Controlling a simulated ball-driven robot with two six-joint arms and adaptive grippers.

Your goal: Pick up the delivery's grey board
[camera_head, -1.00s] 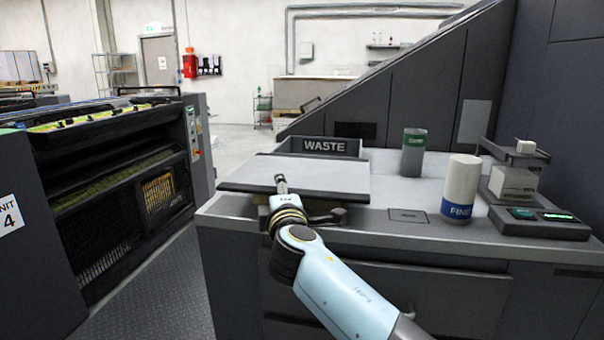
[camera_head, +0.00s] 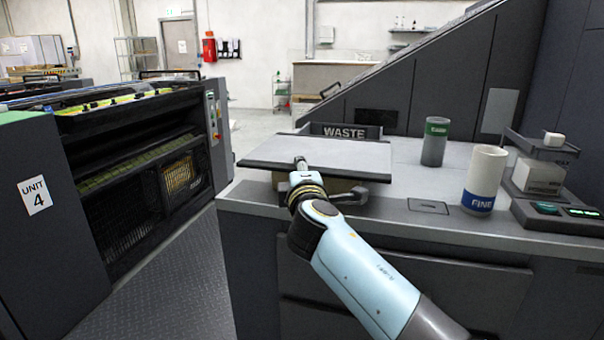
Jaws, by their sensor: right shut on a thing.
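The grey board (camera_head: 325,153) is a flat, light grey sheet with a dark front edge, at the left end of the grey counter. My right gripper (camera_head: 345,192) is shut on the board near its front edge. The wrist hides part of that edge and most of the fingers. The board appears a little above the counter, with a brown block or box (camera_head: 340,184) partly visible beneath it. My left gripper is not in view.
A bin marked WASTE (camera_head: 345,131) stands behind the board. Right of it are a green-banded grey cup (camera_head: 434,142), a white cup marked FINE (camera_head: 483,181) and a small device (camera_head: 540,185). A press unit (camera_head: 140,160) stands left across the floor.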

